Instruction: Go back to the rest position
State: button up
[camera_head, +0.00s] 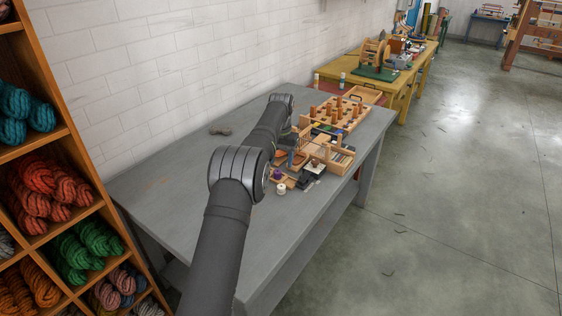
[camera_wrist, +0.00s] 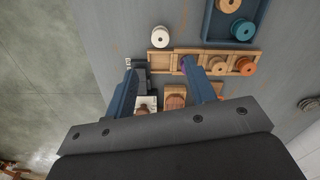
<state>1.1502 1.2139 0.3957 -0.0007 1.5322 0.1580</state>
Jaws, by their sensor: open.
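My gripper (camera_wrist: 158,68) shows in the wrist view with its two blue fingers spread apart. It is open, with nothing held between the fingers. It hangs over the grey table (camera_head: 185,185), above the small wooden trays and parts. In the head view my arm reaches across the table and hides most of the gripper. A wooden tray (camera_wrist: 206,54) with spools lies around the right fingertip in the wrist view; I cannot tell whether they touch.
A white spool (camera_wrist: 160,36) stands beside the tray; it also shows in the head view (camera_head: 281,189). A blue tray (camera_wrist: 208,22) holds spools. A wooden peg rack (camera_head: 338,113) stands farther back. Shelves of wool skeins (camera_head: 45,190) stand at left. The table's near left is clear.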

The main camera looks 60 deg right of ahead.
aim_at(281, 186)
notch_tip(281, 186, down, 12)
jog(key=shift+f, duration=0.1)
jog(key=shift+d+r, duration=0.1)
jog(key=shift+r, duration=1.75)
